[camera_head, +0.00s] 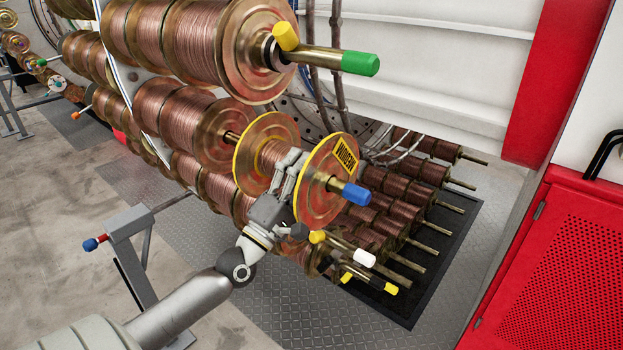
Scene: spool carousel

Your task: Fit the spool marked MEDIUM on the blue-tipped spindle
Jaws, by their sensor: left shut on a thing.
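The MEDIUM spool (318,197) has copper flanges with yellow rims, a wound copper core and a yellow label with dark lettering, tilted and hard to read. It sits around the blue-tipped spindle, whose blue tip (355,194) sticks out in front of the near flange. A bit of bare spindle shows between its far flange and the spool behind, so the two are apart. My left gripper (287,168) reaches up from below and is shut on the spool's core between the two flanges. The fingers' far side is hidden. My right gripper is not in view.
Above is a spool on the green-tipped spindle (360,63). Below are white-tipped (363,258) and yellow-tipped spindles close to my left wrist. A grey stand (130,222) is at left. A red cabinet (560,260) is at right, beyond rows of spools over a black mat (425,300).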

